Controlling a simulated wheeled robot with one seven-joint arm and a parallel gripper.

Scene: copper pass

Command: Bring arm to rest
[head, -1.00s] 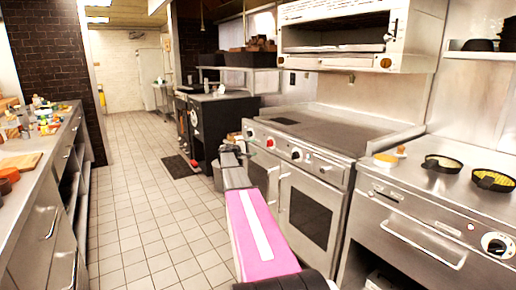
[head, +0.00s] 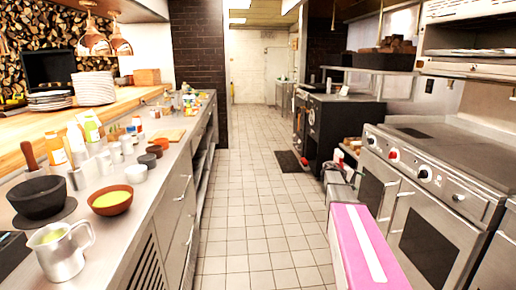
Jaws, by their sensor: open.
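My arm reaches forward from the lower right of the head view, with a pink and white link in front. My gripper (head: 341,170) is at its far end, small in the view, out over the aisle beside the steel range (head: 430,175). It is open, and I see nothing held in it. Its fingers are hard to make out at this distance.
A steel counter (head: 160,190) runs along the left, with a metal jug (head: 62,254), a dark mortar (head: 38,197), an orange bowl (head: 111,201) and several bottles and cups. A black oven unit (head: 335,125) stands farther right.

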